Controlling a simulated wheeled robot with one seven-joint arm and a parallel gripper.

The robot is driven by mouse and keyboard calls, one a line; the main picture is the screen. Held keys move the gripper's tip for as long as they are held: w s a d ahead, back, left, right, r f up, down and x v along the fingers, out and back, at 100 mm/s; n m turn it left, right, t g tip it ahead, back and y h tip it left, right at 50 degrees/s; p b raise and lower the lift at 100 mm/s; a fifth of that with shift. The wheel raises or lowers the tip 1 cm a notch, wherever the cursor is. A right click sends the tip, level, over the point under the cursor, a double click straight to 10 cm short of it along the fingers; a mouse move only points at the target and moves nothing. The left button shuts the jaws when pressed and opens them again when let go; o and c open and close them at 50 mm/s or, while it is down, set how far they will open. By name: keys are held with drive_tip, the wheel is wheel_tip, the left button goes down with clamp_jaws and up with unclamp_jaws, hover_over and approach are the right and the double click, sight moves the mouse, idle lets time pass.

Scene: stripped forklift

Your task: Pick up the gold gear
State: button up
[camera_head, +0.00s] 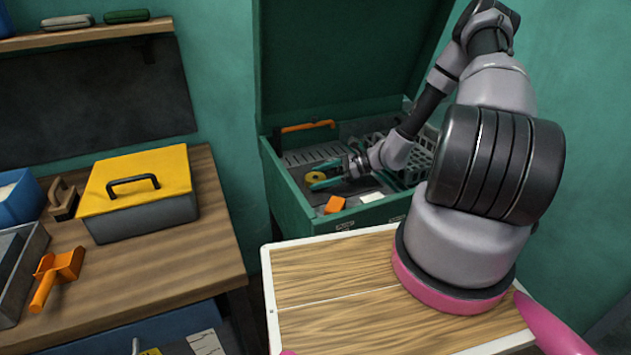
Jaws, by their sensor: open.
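A small gold ring-shaped piece (315,177), which looks like the gold gear, lies inside the open green chest (285,187). My gripper (318,183) reaches into the chest from the right, with its teal-tipped fingers pointing left. The fingers are apart, and their tips are close to the gold gear. I cannot tell from this view whether they touch it or are on both sides of it. Nothing is seen held between the fingers.
An orange block (335,204) and a white piece (371,197) lie near the chest's front wall. An orange-handled tool (308,127) is at the back, and a grey crate (421,160) at the right. A yellow-lidded toolbox (140,190) stands on the wooden bench at left.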

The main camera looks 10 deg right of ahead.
clamp_jaws()
drive_tip(key=shift+r, duration=0.1)
